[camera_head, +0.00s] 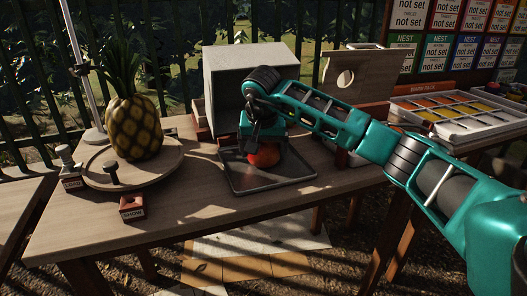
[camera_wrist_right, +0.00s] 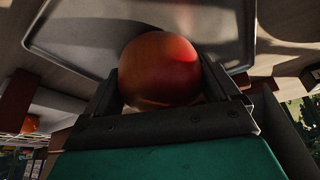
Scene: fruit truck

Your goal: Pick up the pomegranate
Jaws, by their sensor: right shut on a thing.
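The pomegranate (camera_head: 264,155) is a round red-orange fruit at the dark metal tray (camera_head: 245,185) on the wooden table. My right gripper (camera_head: 262,140) comes down on it from above and covers its top in the head view. In the right wrist view the pomegranate (camera_wrist_right: 160,70) sits between the two dark fingers of my right gripper (camera_wrist_right: 175,88), which is shut on it. The tray (camera_wrist_right: 85,42) shows behind the fruit there. I cannot tell whether the fruit touches the tray. My left gripper is not in view.
A pineapple (camera_head: 134,127) stands on a round wooden board (camera_head: 168,158) at the left, with small stamp-like items near it. A grey box (camera_head: 225,75) stands behind the tray. A divided fruit tray (camera_head: 452,123) is at the right.

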